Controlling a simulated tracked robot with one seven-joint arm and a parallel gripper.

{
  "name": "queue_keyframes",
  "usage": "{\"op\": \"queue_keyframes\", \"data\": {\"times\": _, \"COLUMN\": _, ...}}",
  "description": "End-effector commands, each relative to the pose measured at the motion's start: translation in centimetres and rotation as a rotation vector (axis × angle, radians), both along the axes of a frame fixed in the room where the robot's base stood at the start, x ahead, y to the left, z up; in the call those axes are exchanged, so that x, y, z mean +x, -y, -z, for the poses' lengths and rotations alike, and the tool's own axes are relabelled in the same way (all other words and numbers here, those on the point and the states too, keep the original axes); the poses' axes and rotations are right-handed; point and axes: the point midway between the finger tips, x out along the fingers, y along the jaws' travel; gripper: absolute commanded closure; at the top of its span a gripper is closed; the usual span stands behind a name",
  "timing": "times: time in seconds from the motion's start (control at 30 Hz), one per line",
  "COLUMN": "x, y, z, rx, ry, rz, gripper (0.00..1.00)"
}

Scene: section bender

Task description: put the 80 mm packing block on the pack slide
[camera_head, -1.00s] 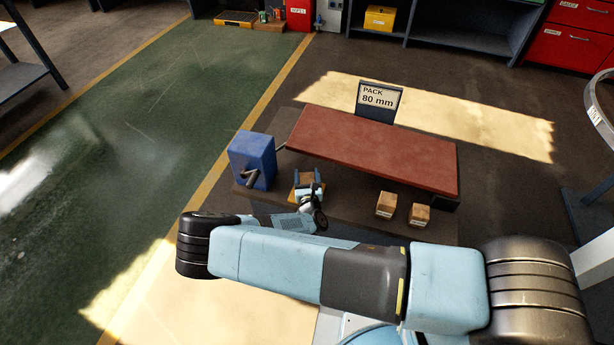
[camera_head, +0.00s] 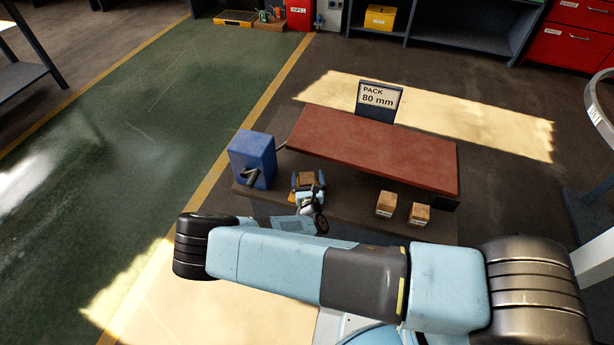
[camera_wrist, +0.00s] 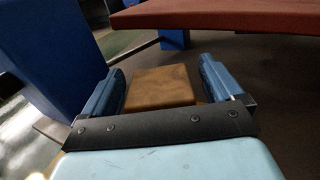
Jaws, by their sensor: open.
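A wooden block (camera_head: 306,179) sits at the left of the dark bench, and it fills much of the wrist view (camera_wrist: 160,88). My gripper (camera_head: 308,182) is open around it, one blue finger on each side. In the wrist view a gap shows at the left finger; contact at the right is unclear. No marking is readable on this block. Two other wooden blocks, one (camera_head: 386,204) and another (camera_head: 419,214), stand at the right with labels too small to read. A sign (camera_head: 379,98) reads "PACK 80 mm". I cannot tell which part is the pack slide.
A long red slab (camera_head: 375,150) lies raised behind the blocks and overhangs at the upper right of the wrist view. A blue box with a dark handle (camera_head: 252,157) stands close left of my gripper. Bare dark bench (camera_head: 345,197) lies between the left and right blocks.

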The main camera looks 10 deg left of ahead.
Motion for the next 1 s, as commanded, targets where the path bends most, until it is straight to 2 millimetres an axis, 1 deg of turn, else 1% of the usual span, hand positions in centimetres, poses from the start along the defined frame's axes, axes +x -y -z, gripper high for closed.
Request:
{"op": "queue_keyframes", "data": {"times": 0.3, "x": -5.8, "y": 1.8, "z": 0.0, "rx": 0.000, "ry": -0.001, "rz": -0.002, "gripper": 0.07}}
{"op": "queue_keyframes", "data": {"times": 0.5, "x": -8.7, "y": 2.7, "z": 0.0, "rx": 0.000, "ry": -0.001, "rz": -0.002, "gripper": 0.07}}
{"op": "queue_keyframes", "data": {"times": 0.6, "x": -9.6, "y": 3.0, "z": 0.0, "rx": 0.000, "ry": 0.000, "rz": -0.002, "gripper": 0.07}}
{"op": "queue_keyframes", "data": {"times": 0.7, "x": -10.0, "y": 3.1, "z": -0.1, "rx": 0.000, "ry": 0.001, "rz": -0.002, "gripper": 0.07}}
{"op": "queue_keyframes", "data": {"times": 0.93, "x": -10.2, "y": 3.2, "z": -0.1, "rx": 0.001, "ry": 0.001, "rz": -0.001, "gripper": 0.07}}
{"op": "queue_keyframes", "data": {"times": 1.0, "x": -10.0, "y": 3.2, "z": -0.4, "rx": 0.008, "ry": 0.002, "rz": 0.010, "gripper": 0.07}}
